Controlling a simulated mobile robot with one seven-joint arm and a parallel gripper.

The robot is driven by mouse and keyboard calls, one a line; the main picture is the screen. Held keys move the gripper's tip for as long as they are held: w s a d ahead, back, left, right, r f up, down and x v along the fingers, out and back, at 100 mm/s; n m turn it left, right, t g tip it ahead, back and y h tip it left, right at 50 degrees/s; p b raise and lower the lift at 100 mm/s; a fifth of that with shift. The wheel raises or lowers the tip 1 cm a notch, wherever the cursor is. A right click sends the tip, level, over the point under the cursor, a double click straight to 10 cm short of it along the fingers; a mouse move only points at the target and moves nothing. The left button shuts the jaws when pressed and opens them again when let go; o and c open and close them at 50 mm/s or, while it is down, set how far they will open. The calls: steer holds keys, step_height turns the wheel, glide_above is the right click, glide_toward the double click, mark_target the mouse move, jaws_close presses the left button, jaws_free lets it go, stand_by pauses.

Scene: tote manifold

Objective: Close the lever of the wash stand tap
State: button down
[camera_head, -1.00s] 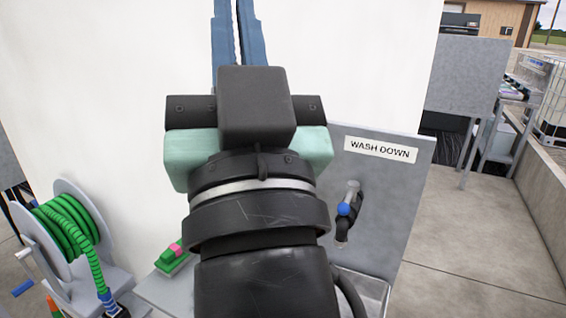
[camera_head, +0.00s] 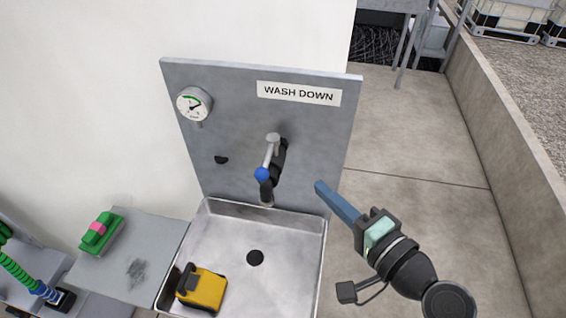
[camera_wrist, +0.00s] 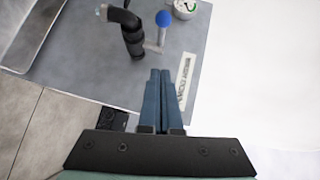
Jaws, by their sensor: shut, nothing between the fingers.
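The wash stand tap (camera_head: 279,160) is black and sits on the grey back panel under the "WASH DOWN" sign. Its lever (camera_head: 268,157) is a silver bar with a blue knob (camera_head: 262,174) at its lower end, hanging in front of the tap body. In the wrist view the tap (camera_wrist: 131,38) and the blue knob (camera_wrist: 163,18) show beyond the fingers. My gripper (camera_head: 320,186) has long blue fingers, shut and empty. It is to the right of the tap, apart from it, with fingertips pointing up and left. The fingertips also show in the wrist view (camera_wrist: 158,74).
A metal sink (camera_head: 318,262) below the tap holds a yellow and black object (camera_head: 203,289). A pressure gauge (camera_head: 194,104) is on the panel (camera_head: 225,130) at upper left. A side shelf (camera_head: 160,240) bears a green and pink block (camera_head: 101,231). Floor at right is clear.

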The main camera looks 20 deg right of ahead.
steer(key=p, duration=0.2)
glide_toward(271, 156)
steer(key=w+d, duration=0.2)
steer(key=w, duration=0.1)
steer(key=a, duration=0.1)
steer(key=w+a, duration=0.1)
steer(key=shift+w+a+f+p, duration=0.15)
steer(key=shift+a+f+p, duration=0.15)
steer(key=shift+p, duration=0.1)
steer(key=shift+w+a+f, duration=0.25)
steer(key=shift+w+a, duration=0.1)
steer(key=shift+a, duration=0.05)
